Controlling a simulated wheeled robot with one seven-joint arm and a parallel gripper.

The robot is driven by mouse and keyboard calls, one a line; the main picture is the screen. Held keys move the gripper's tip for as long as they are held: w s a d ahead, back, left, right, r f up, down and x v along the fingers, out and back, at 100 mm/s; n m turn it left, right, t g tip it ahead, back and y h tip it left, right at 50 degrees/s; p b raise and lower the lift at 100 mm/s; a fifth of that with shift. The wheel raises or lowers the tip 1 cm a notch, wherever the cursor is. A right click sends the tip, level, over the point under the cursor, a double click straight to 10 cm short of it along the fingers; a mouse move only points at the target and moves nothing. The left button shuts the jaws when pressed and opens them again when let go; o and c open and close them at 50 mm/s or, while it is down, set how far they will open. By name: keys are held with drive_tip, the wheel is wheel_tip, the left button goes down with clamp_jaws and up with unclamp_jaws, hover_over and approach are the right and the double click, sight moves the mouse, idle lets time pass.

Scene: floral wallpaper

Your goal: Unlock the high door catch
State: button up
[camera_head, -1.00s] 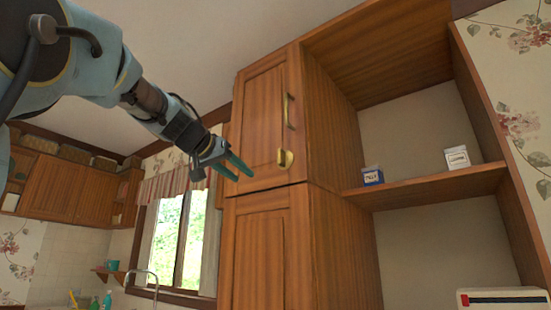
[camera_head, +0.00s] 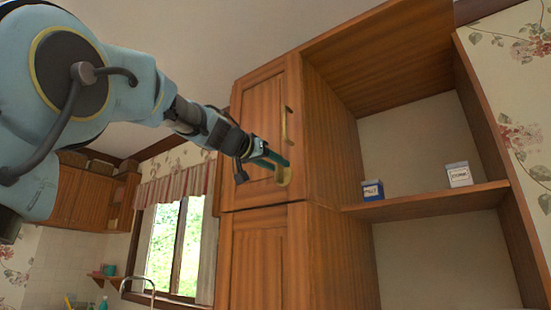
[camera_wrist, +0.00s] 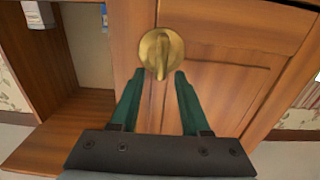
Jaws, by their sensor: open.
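The catch is a round brass knob with a raised bar (camera_wrist: 160,55), near the lower edge of the high wooden door (camera_head: 264,115). In the wrist view the bar runs roughly up and down in the picture. My gripper (camera_wrist: 158,78) is open, its two green fingers one on each side of the knob's near part, with the tips close to it. I cannot tell whether they touch it. In the head view the gripper (camera_head: 279,168) is at the knob (camera_head: 285,176), which the fingers partly cover.
To the right is an open shelf (camera_head: 430,205) with a small blue-and-white box (camera_head: 372,190) and a white box (camera_head: 459,175). A lower wooden door (camera_head: 258,260) is under the high one. A window (camera_head: 172,245) is at the left.

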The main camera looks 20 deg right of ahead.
drive_tip(key=shift+d, duration=0.2)
clamp_jaws()
idle(0.3)
